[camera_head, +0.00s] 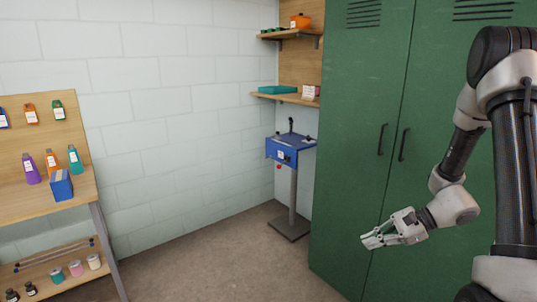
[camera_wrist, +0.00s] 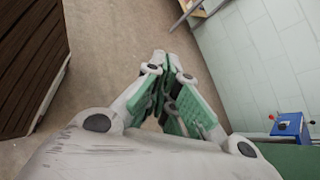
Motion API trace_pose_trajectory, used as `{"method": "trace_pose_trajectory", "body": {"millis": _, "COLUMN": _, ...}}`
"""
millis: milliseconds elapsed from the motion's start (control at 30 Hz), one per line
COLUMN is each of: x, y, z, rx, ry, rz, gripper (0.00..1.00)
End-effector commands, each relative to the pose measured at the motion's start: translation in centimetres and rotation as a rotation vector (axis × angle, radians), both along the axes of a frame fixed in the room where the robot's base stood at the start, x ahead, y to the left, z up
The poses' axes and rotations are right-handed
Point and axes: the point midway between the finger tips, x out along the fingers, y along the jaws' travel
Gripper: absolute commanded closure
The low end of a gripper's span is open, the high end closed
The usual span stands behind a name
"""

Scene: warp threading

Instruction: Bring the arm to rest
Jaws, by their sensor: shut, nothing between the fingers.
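My gripper (camera_head: 368,241) is shut and empty at the end of my arm. In the head view it points left, in front of the green cabinet's lower doors and above the floor. In the wrist view its fingers (camera_wrist: 166,62) come together at the tips, with bare floor beyond them. Nothing is held. My arm is bent, with the forearm sloping down from the upper right of the head view.
A tall green cabinet (camera_head: 365,120) stands behind my gripper. A blue machine on a stand (camera_head: 283,150) is left of it. A wooden rack (camera_head: 80,205) with coloured bottles and spools stands at far left. The floor (camera_head: 200,260) between is clear.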

Motion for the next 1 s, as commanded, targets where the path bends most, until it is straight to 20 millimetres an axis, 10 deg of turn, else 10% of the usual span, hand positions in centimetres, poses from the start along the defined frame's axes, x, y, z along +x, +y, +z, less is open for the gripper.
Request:
{"method": "trace_pose_trajectory", "body": {"millis": 200, "x": -9.2, "y": -2.6, "z": 6.2, "rx": -0.332, "ry": -0.146, "rz": 0.478, "gripper": 1.00}}
{"method": "trace_pose_trajectory", "body": {"millis": 400, "x": -14.4, "y": -6.2, "z": 11.4, "rx": -0.633, "ry": -0.296, "rz": 0.818, "gripper": 1.00}}
{"method": "trace_pose_trajectory", "body": {"millis": 667, "x": -18.2, "y": -9.0, "z": 18.1, "rx": -0.991, "ry": -0.513, "rz": 1.085, "gripper": 1.00}}
{"method": "trace_pose_trajectory", "body": {"millis": 1000, "x": -19.9, "y": -7.2, "z": 23.4, "rx": -1.176, "ry": -0.776, "rz": 1.087, "gripper": 1.00}}
